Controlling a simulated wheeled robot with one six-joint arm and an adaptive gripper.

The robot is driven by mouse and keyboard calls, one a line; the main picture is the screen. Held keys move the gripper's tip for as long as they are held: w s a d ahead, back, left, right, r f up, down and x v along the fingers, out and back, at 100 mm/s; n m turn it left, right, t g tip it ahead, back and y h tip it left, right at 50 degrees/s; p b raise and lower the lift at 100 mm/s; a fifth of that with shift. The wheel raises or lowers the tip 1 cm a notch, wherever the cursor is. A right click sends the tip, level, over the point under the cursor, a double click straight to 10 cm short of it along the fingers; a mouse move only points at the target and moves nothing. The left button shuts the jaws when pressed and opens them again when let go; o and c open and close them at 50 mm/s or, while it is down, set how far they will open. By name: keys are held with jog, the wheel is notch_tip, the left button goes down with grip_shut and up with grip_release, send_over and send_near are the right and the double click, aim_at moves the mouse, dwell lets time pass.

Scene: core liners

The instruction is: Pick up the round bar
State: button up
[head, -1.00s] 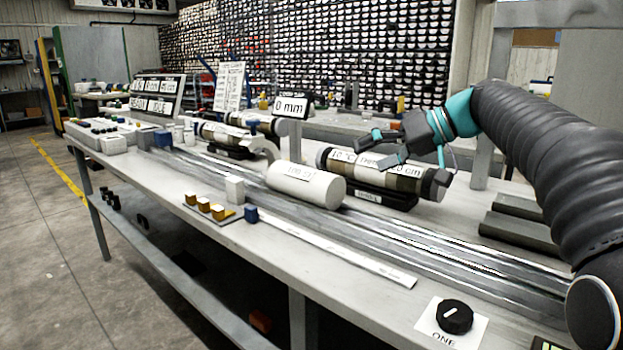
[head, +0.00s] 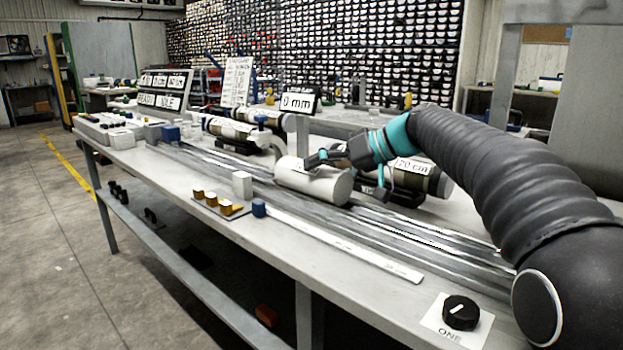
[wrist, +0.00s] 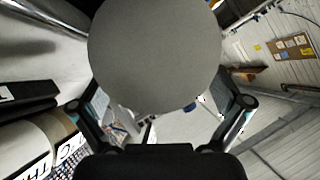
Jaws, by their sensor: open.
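The round bar (head: 318,182) is a thick white cylinder lying on its side on the metal rails of the bench. In the wrist view the bar's grey round end (wrist: 155,52) fills the upper middle, between the two spread fingers of my gripper (wrist: 163,100). I cannot tell whether either finger touches it.
Dark core cylinders on black cradles (head: 405,197) lie just behind the bar. A small white block (head: 242,185), a blue block (head: 259,208), brass blocks (head: 211,199) and a long white ruler (head: 345,245) lie in front. A black knob (head: 461,312) sits near the front right.

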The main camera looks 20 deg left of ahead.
jog(key=shift+a+f, duration=0.2)
jog(key=shift+a, duration=0.2)
jog(key=c, duration=1.4)
jog(key=shift+r, duration=0.1)
jog(key=c, duration=0.3)
